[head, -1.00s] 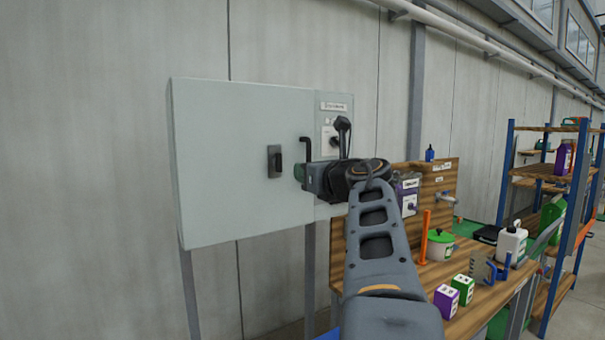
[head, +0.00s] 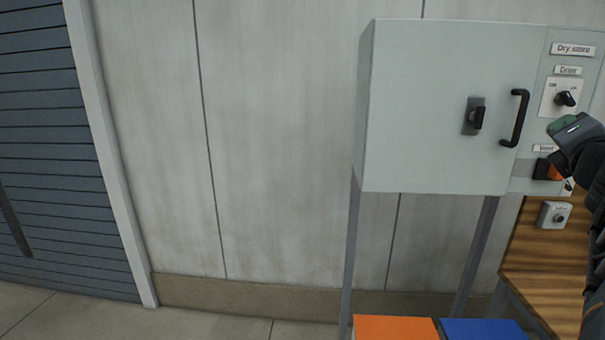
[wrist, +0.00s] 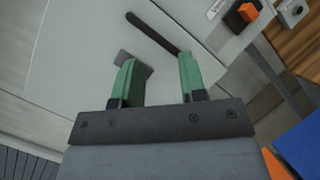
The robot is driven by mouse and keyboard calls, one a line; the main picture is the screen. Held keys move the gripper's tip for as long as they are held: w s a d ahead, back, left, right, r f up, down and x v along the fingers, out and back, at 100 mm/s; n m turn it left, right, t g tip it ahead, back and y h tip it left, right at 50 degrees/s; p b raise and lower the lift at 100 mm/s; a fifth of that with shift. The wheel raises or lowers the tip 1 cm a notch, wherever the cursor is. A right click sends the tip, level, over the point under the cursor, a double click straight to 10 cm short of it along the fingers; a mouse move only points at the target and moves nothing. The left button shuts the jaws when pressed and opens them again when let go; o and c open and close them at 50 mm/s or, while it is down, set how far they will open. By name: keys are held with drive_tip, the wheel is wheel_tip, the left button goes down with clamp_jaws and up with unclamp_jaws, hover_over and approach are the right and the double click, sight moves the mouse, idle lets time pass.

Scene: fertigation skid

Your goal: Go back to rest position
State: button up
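My gripper shows in the wrist view (wrist: 158,82) with its two green fingers apart and nothing between them. In the head view part of my gripper (head: 570,128) shows at the right edge, in front of the cabinet's control panel. The grey cabinet (head: 420,110) is closed. It has a black latch knob (head: 476,116) and a black bar handle (head: 517,118), which my gripper does not touch. The handle also shows in the wrist view (wrist: 152,32), beyond the fingers. Most of my arm is cut off at the right edge.
A panel labelled "Dry store" carries a rotary switch (head: 563,98) and an orange rocker switch (head: 551,170). A wooden bench (head: 545,265) stands at the lower right. Orange (head: 395,328) and blue (head: 484,329) surfaces lie below. The wall and floor at left are clear.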

drive_tip(key=s+a+f+m+g, duration=0.15)
drive_tip(key=f+m+g, duration=0.35)
drive_tip(key=f+m, duration=0.6)
drive_tip(key=s+a+f+m+g, duration=0.1)
drive_tip(key=a+f+m+g, duration=0.3)
drive_tip(key=f+m, duration=0.7)
drive_tip(key=s+a+f+g+y, duration=0.2)
drive_tip(key=a+f+y, duration=0.3)
drive_tip(key=a+f, duration=0.4)
drive_tip(key=s+a+f+g+y, duration=0.2)
drive_tip(key=s+a+f+y, duration=0.2)
drive_tip(key=a+f, duration=0.5)
drive_tip(key=a+y, duration=0.1)
drive_tip(key=a, duration=0.6)
drive_tip(key=shift+s+a+n+g, duration=0.2)
drive_tip(key=shift+a+n+g, duration=0.05)
drive_tip(key=shift+n+g, duration=0.15)
drive_tip(key=shift+f, duration=0.1)
